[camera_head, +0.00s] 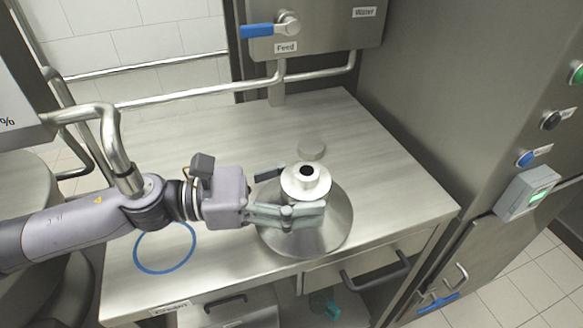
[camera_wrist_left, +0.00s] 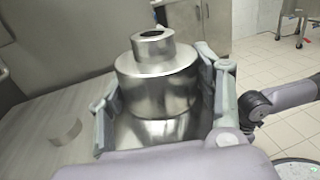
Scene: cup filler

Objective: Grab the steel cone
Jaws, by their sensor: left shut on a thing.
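The steel cone (camera_head: 332,226) stands upright on the steel table, with a wide flared base and a narrower stepped neck with a dark hole on top. In the left wrist view the cone (camera_wrist_left: 158,85) fills the space between the fingers. My left gripper (camera_head: 296,194) comes in from the left and is shut on the cone's neck, one finger on the near side and one on the far side. Its fingers also show either side of the cone in the left wrist view (camera_wrist_left: 165,100). My right gripper is not in view.
A blue ring (camera_head: 165,268) marks the table at the left. A small round disc (camera_head: 311,149) lies behind the cone. A steel box with a blue-handled Feed valve (camera_head: 286,24) and pipes stands at the back. A tall steel cabinet (camera_head: 450,110) bounds the right side.

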